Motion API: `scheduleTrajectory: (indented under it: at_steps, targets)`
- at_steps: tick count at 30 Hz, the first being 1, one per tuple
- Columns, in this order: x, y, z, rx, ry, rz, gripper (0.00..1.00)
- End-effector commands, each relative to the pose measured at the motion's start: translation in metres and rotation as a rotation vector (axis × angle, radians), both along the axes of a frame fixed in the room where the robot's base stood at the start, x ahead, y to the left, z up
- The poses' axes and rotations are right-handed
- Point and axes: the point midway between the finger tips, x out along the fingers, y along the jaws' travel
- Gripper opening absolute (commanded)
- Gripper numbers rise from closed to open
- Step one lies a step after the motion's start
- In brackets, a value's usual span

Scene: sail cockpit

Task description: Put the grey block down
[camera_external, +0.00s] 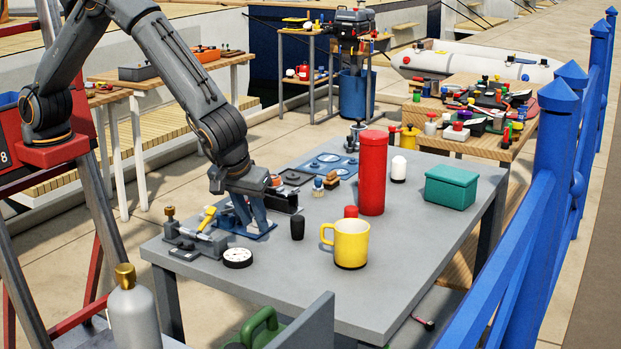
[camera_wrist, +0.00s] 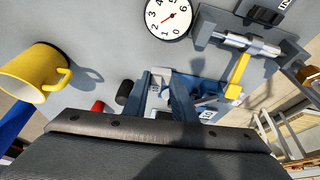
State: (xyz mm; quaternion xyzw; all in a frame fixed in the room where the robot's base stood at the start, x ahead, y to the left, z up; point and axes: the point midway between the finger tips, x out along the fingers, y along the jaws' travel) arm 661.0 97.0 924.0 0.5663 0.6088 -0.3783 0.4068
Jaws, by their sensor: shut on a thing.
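My gripper (camera_external: 254,220) reaches down over the left part of the grey table, with its fingers low above a blue plate (camera_external: 229,222). In the wrist view the two fingers (camera_wrist: 164,90) are close together, shut on a small grey block (camera_wrist: 160,82). The block is mostly hidden by the fingers in the wrist view, and I cannot make it out in the outside view. I cannot tell whether it touches the blue plate.
A grey clamp with a yellow handle (camera_external: 208,218) and a round dial (camera_external: 238,257) lie close by. A dark cup (camera_external: 297,227), yellow mug (camera_external: 351,243), red cylinder (camera_external: 372,175) and green box (camera_external: 451,187) stand to the right. The table's front right (camera_external: 410,270) is clear.

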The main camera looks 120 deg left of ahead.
Motion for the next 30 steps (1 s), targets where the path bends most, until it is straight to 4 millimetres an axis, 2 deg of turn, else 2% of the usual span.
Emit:
scheduleTrajectory:
  at_steps: [3,9,14,17,20,23,30]
  targets:
    - [0.002,0.000,0.023,-0.001,-0.005,0.001,0.03]
    - [0.001,0.000,0.054,0.000,-0.004,0.001,0.03]
    - [0.000,0.000,0.064,-0.001,-0.001,0.001,0.03]
    - [0.003,0.007,0.065,-0.001,-0.001,-0.007,0.03]
    - [0.010,0.029,0.063,0.000,0.001,-0.034,0.03]
    - [0.022,0.065,0.063,0.001,-0.001,-0.085,0.03]
    - [0.043,0.182,0.062,0.000,-0.002,-0.246,0.03]
